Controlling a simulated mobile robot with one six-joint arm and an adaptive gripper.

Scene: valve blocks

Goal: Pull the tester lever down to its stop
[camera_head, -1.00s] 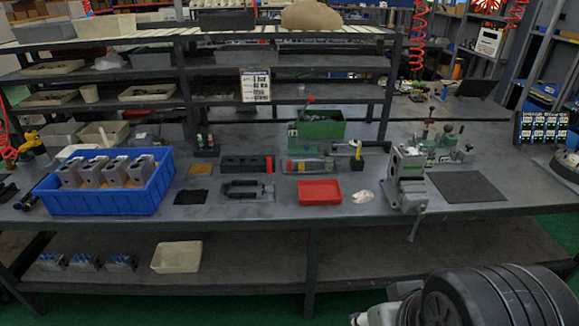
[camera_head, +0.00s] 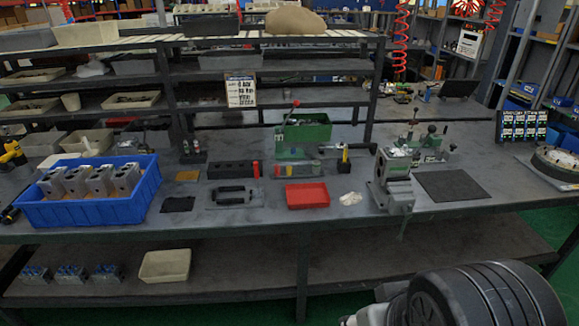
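A green tester-like unit (camera_head: 305,131) stands on the workbench, back of centre. A thin lever with a red knob (camera_head: 295,103) rises at its left side, knob up and leaning slightly right. I take this to be the tester lever; the view is too small to be sure. My gripper is not in view. A dark rounded part of my arm (camera_head: 485,297) fills the lower right corner, in front of the bench and well apart from the lever.
A red tray (camera_head: 307,195) and a clear-bodied tool (camera_head: 298,172) lie before the green unit. A grey-green vise (camera_head: 393,183) stands at the bench front, right. A blue crate (camera_head: 90,209) holds several grey blocks. A dark mat (camera_head: 453,185) is bare.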

